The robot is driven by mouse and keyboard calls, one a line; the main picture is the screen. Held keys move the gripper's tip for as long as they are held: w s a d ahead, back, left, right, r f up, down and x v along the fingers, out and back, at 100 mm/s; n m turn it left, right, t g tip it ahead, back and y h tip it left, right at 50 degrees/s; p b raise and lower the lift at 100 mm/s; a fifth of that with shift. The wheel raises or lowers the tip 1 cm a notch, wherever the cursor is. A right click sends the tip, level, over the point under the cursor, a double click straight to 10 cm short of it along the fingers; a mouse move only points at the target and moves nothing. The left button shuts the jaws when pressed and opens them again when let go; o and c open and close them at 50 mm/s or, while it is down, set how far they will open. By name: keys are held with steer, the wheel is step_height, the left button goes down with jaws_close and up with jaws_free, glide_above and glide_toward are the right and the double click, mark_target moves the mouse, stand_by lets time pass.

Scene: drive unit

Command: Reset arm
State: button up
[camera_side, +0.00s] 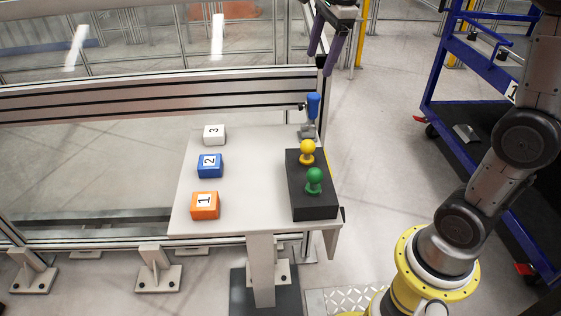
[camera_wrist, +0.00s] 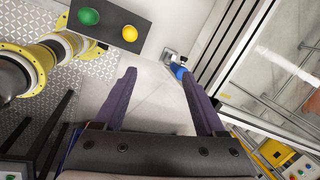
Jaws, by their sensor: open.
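My gripper (camera_side: 319,63) hangs at the top of the side view, above and beyond the table's far end. Its two purple fingers are apart with nothing between them. A blue-handled lever (camera_side: 313,106) on a grey base stands at the table's far right corner, below the gripper. Its blue handle (camera_wrist: 178,70) shows beside the right fingertip, partly hidden. A black box (camera_side: 315,205) on the right side of the table carries a yellow knob (camera_side: 307,148) and a green knob (camera_side: 314,177).
An orange block marked 1 (camera_side: 205,212), a blue block marked 2 (camera_side: 210,171) and a white block marked 3 (camera_side: 214,140) line the table's left side. The middle of the table (camera_side: 255,175) is clear. An aluminium-framed fence (camera_side: 120,112) runs behind. A blue cart (camera_side: 437,100) stands right.

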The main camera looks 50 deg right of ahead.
steer(key=s+a+r+n+t, duration=0.1)
steer(key=s+a+n, duration=0.3)
steer(key=s, duration=0.3)
steer(key=s+a+f+n+t, duration=0.1)
steer(key=s+a+f+n, duration=0.2)
steer(key=s+f+n, duration=0.6)
steer(key=shift+s+f+n+t+y, duration=0.3)
steer(key=shift+s+n, duration=2.15)
steer(key=shift+n, duration=2.55)
